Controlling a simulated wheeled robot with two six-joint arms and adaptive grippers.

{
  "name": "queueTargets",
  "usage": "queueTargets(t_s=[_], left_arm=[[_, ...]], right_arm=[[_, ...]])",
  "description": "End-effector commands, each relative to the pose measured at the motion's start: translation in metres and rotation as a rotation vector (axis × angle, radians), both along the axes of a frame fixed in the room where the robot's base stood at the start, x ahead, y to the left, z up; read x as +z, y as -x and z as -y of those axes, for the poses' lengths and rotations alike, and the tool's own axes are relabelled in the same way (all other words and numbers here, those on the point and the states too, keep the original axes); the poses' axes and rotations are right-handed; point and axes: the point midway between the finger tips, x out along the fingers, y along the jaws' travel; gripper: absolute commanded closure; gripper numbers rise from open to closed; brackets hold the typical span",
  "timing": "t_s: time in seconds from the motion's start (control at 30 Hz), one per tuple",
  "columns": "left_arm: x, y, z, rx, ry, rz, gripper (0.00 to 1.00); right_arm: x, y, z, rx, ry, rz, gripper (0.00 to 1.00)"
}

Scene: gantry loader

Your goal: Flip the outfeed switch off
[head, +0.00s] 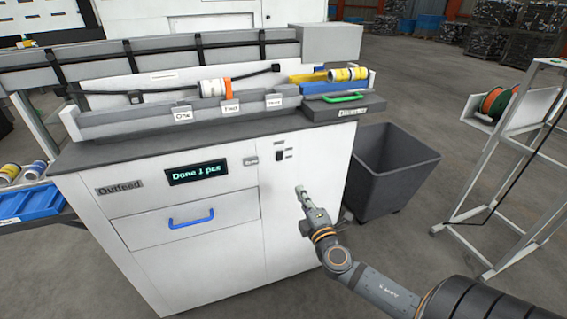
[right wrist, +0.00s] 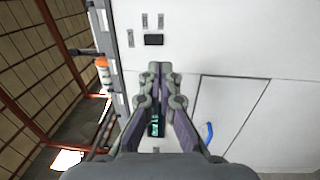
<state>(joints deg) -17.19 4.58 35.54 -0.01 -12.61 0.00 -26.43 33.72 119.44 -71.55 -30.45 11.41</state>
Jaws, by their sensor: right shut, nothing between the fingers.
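The outfeed cabinet (head: 215,220) is white, with an "Outfeed" plate (head: 120,187) and a lit display (head: 198,172) reading "Done 1 pcs". A small dark switch (head: 280,156) is on the upper right of its front, with a label above and two small marks beside it. It also shows in the right wrist view (right wrist: 153,39). Its on or off position is too small to tell. My right gripper (head: 300,190) is shut and empty, below and right of the switch and apart from it. Its closed fingertips (right wrist: 160,67) point toward the panel. My left gripper is out of view.
A blue drawer handle (head: 191,219) sticks out of the cabinet front. A grey bin (head: 393,170) stands right of the cabinet, and a spool rack (head: 507,150) farther right.

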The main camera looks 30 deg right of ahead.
Motion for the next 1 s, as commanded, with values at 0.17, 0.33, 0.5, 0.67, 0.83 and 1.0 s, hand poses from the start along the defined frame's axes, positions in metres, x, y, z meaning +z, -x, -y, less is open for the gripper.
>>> queueTargets(t_s=[0.17,0.33,0.5,0.67,0.83,1.0], left_arm=[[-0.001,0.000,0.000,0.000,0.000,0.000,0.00],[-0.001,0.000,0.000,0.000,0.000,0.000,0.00],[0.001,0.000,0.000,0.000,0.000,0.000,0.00],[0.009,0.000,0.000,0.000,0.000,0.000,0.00],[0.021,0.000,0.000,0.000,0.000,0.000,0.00],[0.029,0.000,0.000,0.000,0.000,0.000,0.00]], right_arm=[[0.019,0.001,-0.009,0.017,0.029,0.039,1.00],[0.019,0.001,-0.008,0.017,0.027,0.038,1.00],[0.019,-0.003,-0.007,0.015,0.026,0.037,1.00],[0.025,-0.027,-0.001,0.013,0.023,0.040,1.00],[0.031,-0.063,0.007,0.012,0.023,0.039,1.00],[0.034,-0.098,0.015,0.014,0.023,0.039,1.00]])
